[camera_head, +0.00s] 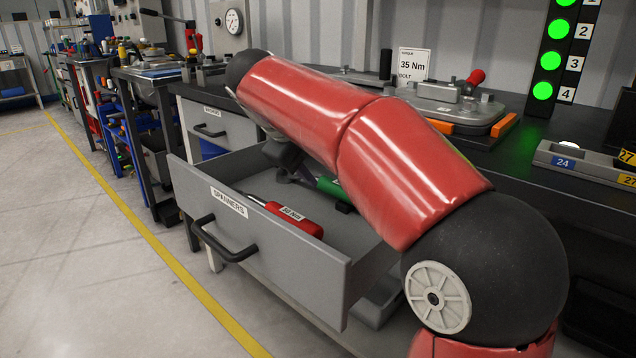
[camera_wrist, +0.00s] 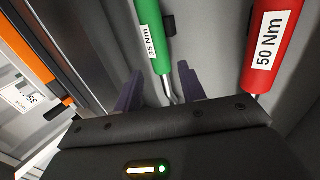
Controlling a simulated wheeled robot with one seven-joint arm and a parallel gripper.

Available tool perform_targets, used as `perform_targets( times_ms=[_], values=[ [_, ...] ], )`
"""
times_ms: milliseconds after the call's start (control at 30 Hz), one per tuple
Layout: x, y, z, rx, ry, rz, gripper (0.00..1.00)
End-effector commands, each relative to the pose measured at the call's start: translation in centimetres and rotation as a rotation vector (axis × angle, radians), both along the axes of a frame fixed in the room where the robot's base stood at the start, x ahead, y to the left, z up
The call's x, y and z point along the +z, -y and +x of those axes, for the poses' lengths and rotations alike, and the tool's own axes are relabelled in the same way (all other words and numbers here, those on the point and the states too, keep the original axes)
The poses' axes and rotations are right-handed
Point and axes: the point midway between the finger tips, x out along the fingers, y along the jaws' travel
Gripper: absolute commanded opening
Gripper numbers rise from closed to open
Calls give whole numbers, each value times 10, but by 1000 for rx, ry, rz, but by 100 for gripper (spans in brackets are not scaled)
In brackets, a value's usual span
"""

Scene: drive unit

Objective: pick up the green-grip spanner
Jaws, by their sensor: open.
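The green-grip spanner (camera_wrist: 151,38) lies in the open drawer, labelled 35 Nm in the wrist view. Its green grip also shows in the head view (camera_head: 331,188), partly hidden behind my arm. My gripper (camera_wrist: 158,85) is open, with its two dark fingers on either side of the spanner's metal shaft just below the grip. I cannot tell whether either finger touches it. In the head view my arm reaches over the drawer and hides most of the gripper.
A red-grip spanner (camera_wrist: 270,40) labelled 50 Nm lies to the right in the wrist view, in the same drawer (camera_head: 262,250) marked SPANNERS. The drawer walls stand close around. A bench with a 35 Nm sign (camera_head: 414,64) and a plate with orange corners (camera_head: 462,112) is behind.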

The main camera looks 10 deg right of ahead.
Motion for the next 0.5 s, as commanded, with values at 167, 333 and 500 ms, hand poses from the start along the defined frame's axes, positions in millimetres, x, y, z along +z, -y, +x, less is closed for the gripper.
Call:
perform_targets(
  times_ms=[167, 333, 500],
  values=[
    [-16, 10, 6, -3, -1, -1, 40],
    [-27, 16, 12, -2, -1, -1, 40],
    [-48, 28, 23, -2, -3, -1, 40]
  ],
)
